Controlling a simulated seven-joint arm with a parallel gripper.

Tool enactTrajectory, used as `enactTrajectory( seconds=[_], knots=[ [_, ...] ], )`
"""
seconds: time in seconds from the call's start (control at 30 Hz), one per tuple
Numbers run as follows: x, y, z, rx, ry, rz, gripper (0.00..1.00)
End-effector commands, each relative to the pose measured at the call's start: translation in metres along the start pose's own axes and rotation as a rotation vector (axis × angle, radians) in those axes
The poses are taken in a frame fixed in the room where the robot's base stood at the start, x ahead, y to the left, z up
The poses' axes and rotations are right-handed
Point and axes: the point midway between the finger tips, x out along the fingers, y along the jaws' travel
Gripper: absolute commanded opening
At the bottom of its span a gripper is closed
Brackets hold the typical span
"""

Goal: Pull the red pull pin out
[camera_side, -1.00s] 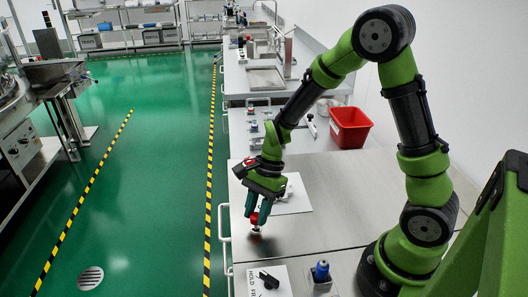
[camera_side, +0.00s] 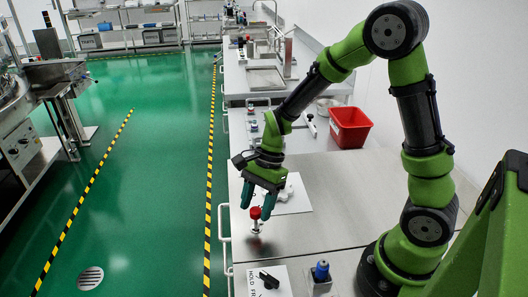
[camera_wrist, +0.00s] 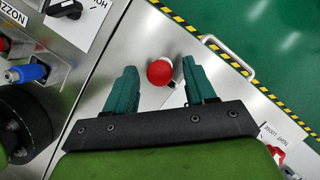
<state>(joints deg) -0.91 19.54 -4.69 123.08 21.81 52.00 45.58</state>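The red pull pin (camera_side: 256,212) has a round red knob and stands upright on a pale stem and small base on the steel bench top. It shows in the wrist view (camera_wrist: 160,73) between the finger lines, slightly past the middle of the gap. My gripper (camera_side: 257,211) points down over it with its teal fingers spread. In the wrist view my gripper (camera_wrist: 160,77) is open, with clear space between the knob and both fingers. Nothing is held. The knob sits visibly above its base.
A plate with a black knob (camera_side: 268,280) and a blue-topped part (camera_side: 321,271) stand near the front. A red bin (camera_side: 350,127) stands further back. A bench-edge handle (camera_wrist: 230,55) is near the pin.

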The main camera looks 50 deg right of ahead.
Motion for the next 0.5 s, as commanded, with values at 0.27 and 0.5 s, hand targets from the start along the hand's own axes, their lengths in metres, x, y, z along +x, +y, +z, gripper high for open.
enactTrajectory(
  seconds=[0.27,0.5],
  knots=[
    [0.001,0.001,0.000,0.000,0.001,0.002,0.56],
    [-0.025,-0.001,0.000,-0.002,0.000,-0.004,0.56]
  ],
)
